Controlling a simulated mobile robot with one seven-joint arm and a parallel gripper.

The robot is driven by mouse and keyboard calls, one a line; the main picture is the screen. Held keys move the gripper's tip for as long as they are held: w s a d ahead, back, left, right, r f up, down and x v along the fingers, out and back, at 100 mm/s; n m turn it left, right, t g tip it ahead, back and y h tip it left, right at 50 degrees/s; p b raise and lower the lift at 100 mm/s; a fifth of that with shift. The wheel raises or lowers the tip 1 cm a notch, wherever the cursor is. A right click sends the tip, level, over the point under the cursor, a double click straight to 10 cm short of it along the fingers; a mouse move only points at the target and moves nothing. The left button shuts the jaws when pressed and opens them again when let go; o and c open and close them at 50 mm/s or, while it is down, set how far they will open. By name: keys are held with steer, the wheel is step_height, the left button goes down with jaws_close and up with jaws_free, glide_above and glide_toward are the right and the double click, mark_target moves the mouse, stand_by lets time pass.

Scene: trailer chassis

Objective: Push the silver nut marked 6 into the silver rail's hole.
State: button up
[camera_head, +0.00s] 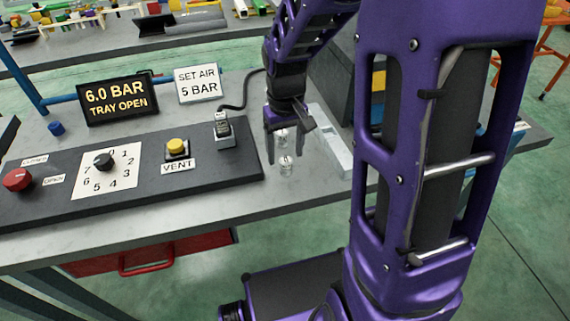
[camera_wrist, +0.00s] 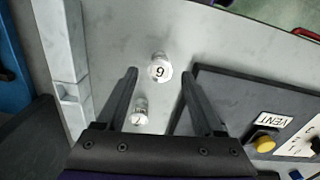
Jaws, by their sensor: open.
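The silver nut marked 6 (camera_wrist: 159,68) stands on the grey bench near the front edge. It also shows in the head view (camera_head: 286,165). My gripper (camera_wrist: 160,76) is open and points down; in the wrist view this nut appears between its fingertips, with gaps on both sides. I cannot tell the fingertips' height above the bench. A second silver nut, marked 7 (camera_wrist: 140,116), stands farther back. The silver rail (camera_wrist: 62,50) lies to the left in the wrist view and right of my gripper in the head view (camera_head: 328,140). A small notch shows in it; its hole is not clear.
A dark control panel (camera_head: 130,185) with a yellow VENT button (camera_head: 177,146), a dial (camera_head: 103,161) and a red knob (camera_head: 17,180) lies to the left. A cabled block (camera_head: 223,132) stands at its right end. Signs (camera_head: 118,99) stand behind. Bare bench separates nuts and rail.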

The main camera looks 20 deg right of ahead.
mark_target(286, 160)
steer(key=f, duration=0.4)
steer(key=shift+s, duration=0.2)
steer(key=shift+r, duration=0.1)
jaws_close()
